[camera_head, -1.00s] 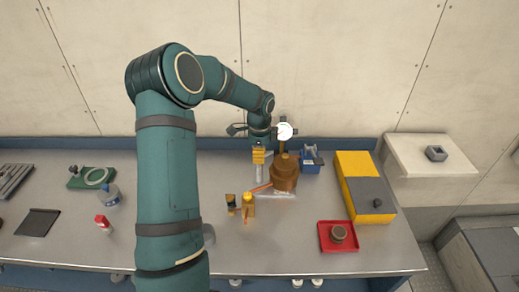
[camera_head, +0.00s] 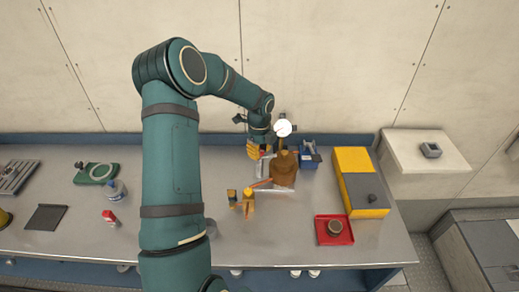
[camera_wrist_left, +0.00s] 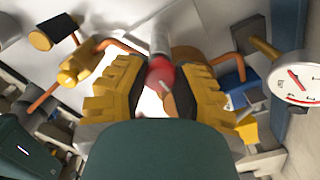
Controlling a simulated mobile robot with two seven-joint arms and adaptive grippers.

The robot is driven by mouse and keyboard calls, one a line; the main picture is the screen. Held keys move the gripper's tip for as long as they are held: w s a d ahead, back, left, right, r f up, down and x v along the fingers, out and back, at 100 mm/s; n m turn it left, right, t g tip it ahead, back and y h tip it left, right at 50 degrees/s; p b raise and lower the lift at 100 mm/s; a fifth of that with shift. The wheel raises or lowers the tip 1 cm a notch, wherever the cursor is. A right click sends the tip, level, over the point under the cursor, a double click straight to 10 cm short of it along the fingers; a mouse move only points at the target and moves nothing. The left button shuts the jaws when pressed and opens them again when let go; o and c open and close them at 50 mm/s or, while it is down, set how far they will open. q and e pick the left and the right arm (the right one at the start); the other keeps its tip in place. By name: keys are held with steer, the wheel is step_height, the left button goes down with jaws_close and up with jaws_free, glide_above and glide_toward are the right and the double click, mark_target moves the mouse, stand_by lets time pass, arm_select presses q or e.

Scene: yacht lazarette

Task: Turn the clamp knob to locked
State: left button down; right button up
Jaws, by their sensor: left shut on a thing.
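The clamp knob (camera_wrist_left: 160,76) is a small red piece with a pale mark, at the end of a pale post (camera_wrist_left: 159,38) in the left wrist view. My left gripper (camera_wrist_left: 157,92) has its yellow ridged fingers on either side of it and is shut on it. In the head view the left gripper (camera_head: 256,150) is at the back of the bench, just left of a copper-brown body (camera_head: 284,170). The knob is mostly hidden there. I cannot read whether its mark points to locked. My right gripper is not in view.
A round white gauge (camera_head: 283,128) stands close to the gripper's right. A yellow-topped fitting (camera_head: 248,200) is in front. A blue holder (camera_head: 309,152), a yellow-and-grey box (camera_head: 360,182) and a red tray (camera_head: 347,238) are to the right.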

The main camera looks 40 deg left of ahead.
arm_select(q)
steer(key=shift+s+d+f, duration=0.1)
steer(key=shift+f, duration=0.05)
steer(key=c, duration=0.6)
jaws_free()
steer(key=shift+c, duration=0.2)
step_height(320, 180, up, 12)
stand_by(0.5)
